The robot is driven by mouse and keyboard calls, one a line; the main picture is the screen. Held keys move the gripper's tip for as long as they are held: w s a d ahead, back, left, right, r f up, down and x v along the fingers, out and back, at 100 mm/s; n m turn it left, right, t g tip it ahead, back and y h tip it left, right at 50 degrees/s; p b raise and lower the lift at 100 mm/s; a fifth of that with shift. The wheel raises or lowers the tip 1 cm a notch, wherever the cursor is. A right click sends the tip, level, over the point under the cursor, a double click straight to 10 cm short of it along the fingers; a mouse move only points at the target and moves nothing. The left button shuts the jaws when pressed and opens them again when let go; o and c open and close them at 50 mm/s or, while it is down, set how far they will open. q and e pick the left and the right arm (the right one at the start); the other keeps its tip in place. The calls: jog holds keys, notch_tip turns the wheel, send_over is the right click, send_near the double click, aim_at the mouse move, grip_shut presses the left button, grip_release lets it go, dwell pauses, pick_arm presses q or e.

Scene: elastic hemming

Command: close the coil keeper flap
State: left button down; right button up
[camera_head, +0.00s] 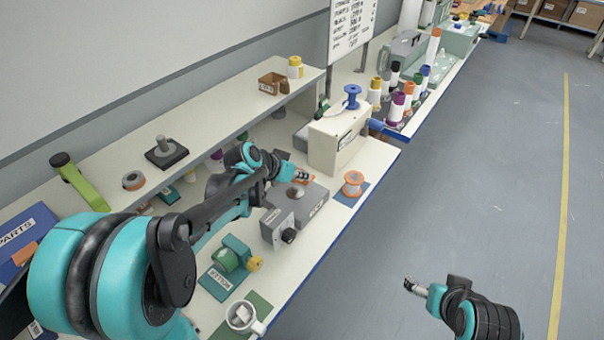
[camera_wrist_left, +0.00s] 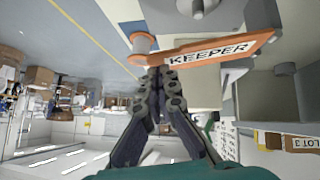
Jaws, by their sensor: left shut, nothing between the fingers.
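The orange keeper flap (camera_wrist_left: 220,48), labelled "KEEPER", spans the upper middle of the left wrist view. In the head view only bits of orange (camera_head: 283,155) show around my left gripper (camera_head: 301,176), over the far part of the grey machine block (camera_head: 312,207). My left gripper's fingers (camera_wrist_left: 164,72) are together and empty, with their tips at the flap's lower edge near its left half. I cannot tell whether they touch it. The flap's exact angle and any coil are unclear. My right gripper (camera_head: 411,285) is over the floor, away from the bench, too small to read.
An orange-flanged spool (camera_head: 353,183) stands on a blue mat right of the block; it also shows in the left wrist view (camera_wrist_left: 143,43). A cream box (camera_head: 336,145) with a blue spool stands behind. A teal roller unit (camera_head: 236,252) and a white mug (camera_head: 242,316) are nearer.

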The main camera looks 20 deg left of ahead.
aim_at(305, 183)
pick_arm(q)
jog(key=shift+s+d+f+m+y+b, duration=0.1)
jog(key=shift+d+f+y+b, duration=0.1)
jog(key=shift+f, duration=0.3)
jog(key=shift+s+d+f+m+y+b, duration=0.1)
jog(key=shift+f+y+b, duration=0.15)
jog(key=shift+f, duration=0.2)
jog(key=shift+d+f+m+y+b, duration=0.1)
jog(key=shift+d+f+y+b, duration=0.1)
jog(key=shift+f, duration=0.3)
jog(key=shift+a+r, duration=0.15)
jog(key=shift+r, duration=0.05)
jog(key=v, duration=1.2)
jog(key=s+d+f+n+y, duration=0.1)
jog(key=s+f, duration=0.2)
jog(key=s, duration=0.5)
jog(key=s+d+f+n+y, duration=0.2)
jog(key=s+f, duration=0.2)
jog(key=s, duration=0.4)
jog(key=shift+s+d+n+g, duration=0.15)
jog(key=shift+s+n+g, duration=0.1)
jog(key=shift+n+g, duration=0.05)
jog(key=shift+y, duration=0.25)
